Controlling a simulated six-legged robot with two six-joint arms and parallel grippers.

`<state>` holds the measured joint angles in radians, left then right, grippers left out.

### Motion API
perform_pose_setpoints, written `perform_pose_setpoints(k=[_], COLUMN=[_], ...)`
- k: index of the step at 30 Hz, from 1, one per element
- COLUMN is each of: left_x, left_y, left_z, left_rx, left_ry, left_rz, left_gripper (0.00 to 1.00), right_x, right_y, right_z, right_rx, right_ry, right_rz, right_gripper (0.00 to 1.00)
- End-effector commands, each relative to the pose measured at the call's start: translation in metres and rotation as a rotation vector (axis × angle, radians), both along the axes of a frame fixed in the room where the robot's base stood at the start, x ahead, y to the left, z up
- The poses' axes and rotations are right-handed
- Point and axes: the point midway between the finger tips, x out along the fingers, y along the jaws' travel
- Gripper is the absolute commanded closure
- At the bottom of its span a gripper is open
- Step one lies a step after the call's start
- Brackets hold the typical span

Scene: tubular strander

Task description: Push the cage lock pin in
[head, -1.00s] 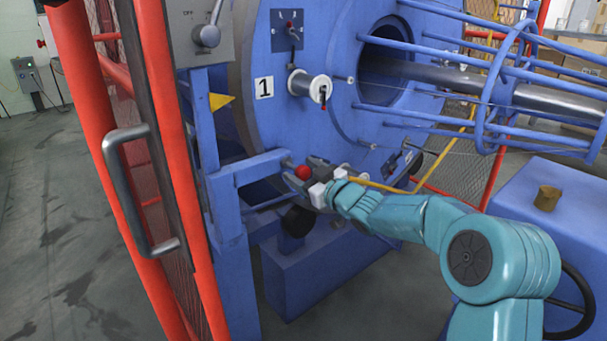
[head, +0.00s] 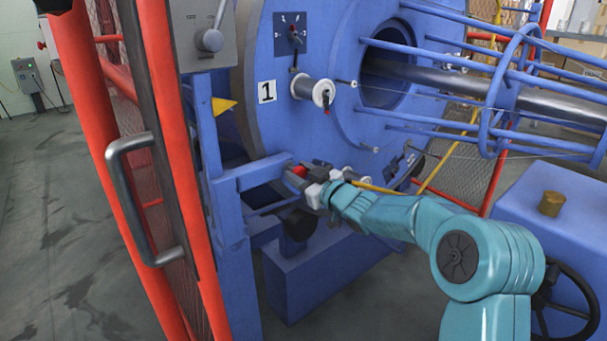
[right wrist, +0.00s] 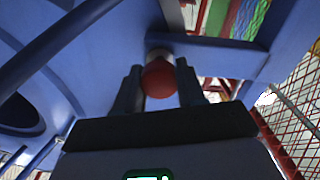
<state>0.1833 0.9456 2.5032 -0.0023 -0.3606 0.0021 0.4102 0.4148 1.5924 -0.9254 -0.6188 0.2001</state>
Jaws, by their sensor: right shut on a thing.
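The cage lock pin's red ball knob (head: 298,171) shows at the end of a blue bracket (head: 250,172) beside the big blue cage disc (head: 310,130). In the right wrist view the red knob (right wrist: 158,79) sits between my two dark fingers, in front of a pale collar (right wrist: 158,54) at the blue frame. My right gripper (head: 297,173) is shut on the knob; its fingers partly cover it in the head view. How deep the pin sits in the bracket is hidden. My left gripper is not in view.
A red guard door with a grey handle (head: 140,200) stands at the left. A blue box with a brass knob (head: 550,200) and a dark handwheel (head: 570,300) are at the right.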

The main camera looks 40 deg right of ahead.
Motion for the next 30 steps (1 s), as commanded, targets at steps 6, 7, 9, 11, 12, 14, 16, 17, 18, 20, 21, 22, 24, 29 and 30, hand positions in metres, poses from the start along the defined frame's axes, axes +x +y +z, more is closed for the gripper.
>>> perform_pose_setpoints(k=[6,7,9,11,12,14,16,17,18,20,21,22,24,29,30], left_x=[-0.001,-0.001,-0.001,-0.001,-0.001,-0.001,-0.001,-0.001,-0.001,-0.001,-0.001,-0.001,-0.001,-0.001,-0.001], left_y=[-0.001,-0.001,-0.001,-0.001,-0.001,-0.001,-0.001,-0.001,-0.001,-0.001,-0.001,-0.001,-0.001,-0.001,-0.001], left_z=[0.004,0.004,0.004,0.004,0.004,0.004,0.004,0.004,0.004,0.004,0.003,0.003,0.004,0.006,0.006], left_rx=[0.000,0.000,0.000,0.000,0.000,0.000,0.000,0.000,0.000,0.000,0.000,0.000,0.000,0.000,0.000], left_ry=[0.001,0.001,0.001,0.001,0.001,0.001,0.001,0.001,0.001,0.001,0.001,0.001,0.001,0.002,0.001], left_rz=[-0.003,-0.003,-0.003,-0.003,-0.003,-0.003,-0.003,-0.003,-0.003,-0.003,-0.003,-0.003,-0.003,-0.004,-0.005], left_gripper=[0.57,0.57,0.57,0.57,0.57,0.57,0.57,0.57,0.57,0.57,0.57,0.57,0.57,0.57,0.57], right_x=[0.007,0.006,0.006,0.005,0.005,0.004,0.003,0.003,0.003,0.003,0.003,0.003,0.001,-0.018,-0.027], right_y=[0.001,0.001,0.001,0.001,0.001,0.001,0.001,0.001,0.001,0.001,0.001,0.001,0.000,-0.002,-0.002], right_z=[0.004,0.004,0.005,0.006,0.006,0.007,0.006,0.005,0.004,0.004,0.003,0.003,0.003,0.003,0.003], right_rx=[-0.002,-0.002,-0.002,-0.002,-0.002,-0.003,-0.002,-0.002,-0.002,-0.002,-0.001,-0.002,-0.002,-0.002,-0.001], right_ry=[-0.009,-0.010,-0.011,-0.012,-0.013,-0.014,-0.012,-0.011,-0.009,-0.008,-0.007,-0.006,-0.005,-0.003,-0.004], right_rz=[0.001,0.002,0.002,0.001,0.001,0.003,0.002,0.002,0.001,0.001,0.001,0.002,0.001,0.000,-0.001], right_gripper=[1.00,1.00,1.00,1.00,1.00,0.42,0.35,0.35,0.35,0.35,0.35,0.35,0.35,0.35,0.35])
